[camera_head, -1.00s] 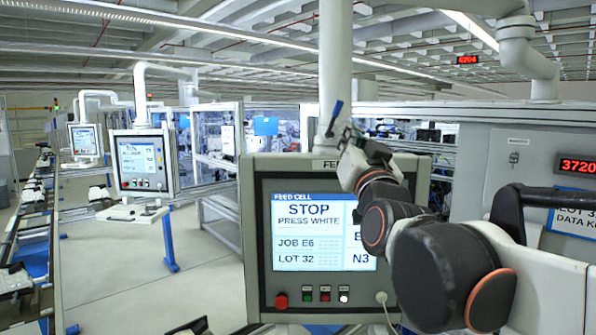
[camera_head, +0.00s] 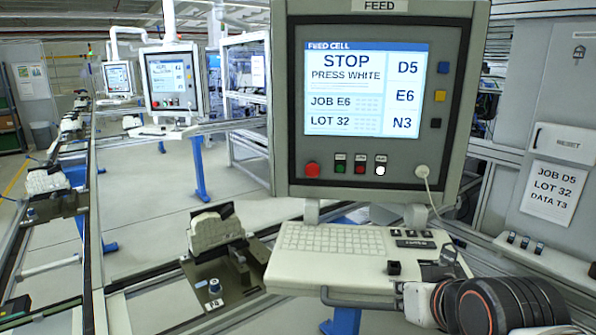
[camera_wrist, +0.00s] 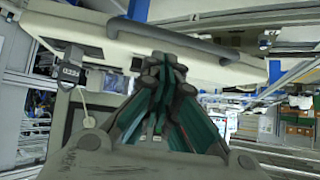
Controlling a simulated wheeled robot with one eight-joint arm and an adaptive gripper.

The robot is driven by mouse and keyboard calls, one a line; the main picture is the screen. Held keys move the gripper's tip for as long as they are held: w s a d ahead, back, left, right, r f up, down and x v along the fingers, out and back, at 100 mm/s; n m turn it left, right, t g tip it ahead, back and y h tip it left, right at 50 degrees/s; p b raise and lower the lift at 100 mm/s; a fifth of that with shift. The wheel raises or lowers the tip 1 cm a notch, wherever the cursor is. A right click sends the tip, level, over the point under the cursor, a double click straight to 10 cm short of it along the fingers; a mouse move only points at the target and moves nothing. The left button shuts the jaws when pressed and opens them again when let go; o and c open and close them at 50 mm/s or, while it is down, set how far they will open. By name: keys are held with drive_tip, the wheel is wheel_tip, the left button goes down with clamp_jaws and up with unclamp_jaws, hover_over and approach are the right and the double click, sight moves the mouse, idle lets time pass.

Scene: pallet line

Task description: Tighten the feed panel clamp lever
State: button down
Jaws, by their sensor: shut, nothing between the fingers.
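The feed panel (camera_head: 380,185) stands upright in the head view, its screen reading "STOP, PRESS WHITE". Its top edge is cut off by the frame, and the clamp lever above it is out of view. My gripper (camera_head: 447,260) is low on the right, over the right end of the keyboard shelf and below the panel. In the wrist view my gripper (camera_wrist: 163,68) shows its fingers closed together, with nothing held. Whether it touches the shelf I cannot tell.
The keyboard shelf (camera_head: 300,268) with a dark front handle (camera_head: 352,300) juts out under the panel. A white button (camera_head: 380,170) and a red button (camera_head: 312,170) sit on its lower edge. A conveyor (camera_head: 90,225) runs along the left. A cabinet (camera_head: 550,120) stands right.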

drive_tip(key=s+d+f+g+b, duration=0.1)
drive_tip(key=s+f+g+b, duration=0.1)
drive_tip(key=s+f, duration=0.3)
drive_tip(key=s+d+f+g+b, duration=0.1)
drive_tip(key=s+f+b, duration=0.1)
drive_tip(key=f, duration=0.6)
drive_tip(key=w+a+r+m+t+p, duration=0.1)
drive_tip(key=w+r+m+t+p, duration=0.35)
drive_tip(key=r, duration=0.75)
drive_tip(key=w+r+m+t+p, duration=0.1)
drive_tip(key=w+r+m+p, duration=0.1)
drive_tip(key=w+r+p, duration=0.75)
drive_tip(key=w+a+r+m+t+p, duration=0.1)
drive_tip(key=w+r+m+t, duration=0.15)
drive_tip(key=r, duration=1.15)
drive_tip(key=w+r+m+t+p, duration=0.2)
drive_tip(key=w+r+m+p, duration=0.15)
drive_tip(key=r, duration=0.85)
drive_tip(key=w+r+m+t+h+p, duration=0.1)
drive_tip(key=w+r+m+t+p, duration=0.3)
drive_tip(key=r, duration=0.7)
drive_tip(key=r+m+t+p, duration=0.1)
drive_tip(key=r+m+p, duration=0.45)
drive_tip(key=r, duration=0.65)
drive_tip(key=p+x, duration=0.3)
drive_tip(key=x, duration=1.1)
drive_tip(key=shift+d+n, duration=0.3)
drive_tip(key=shift+s, duration=0.1)
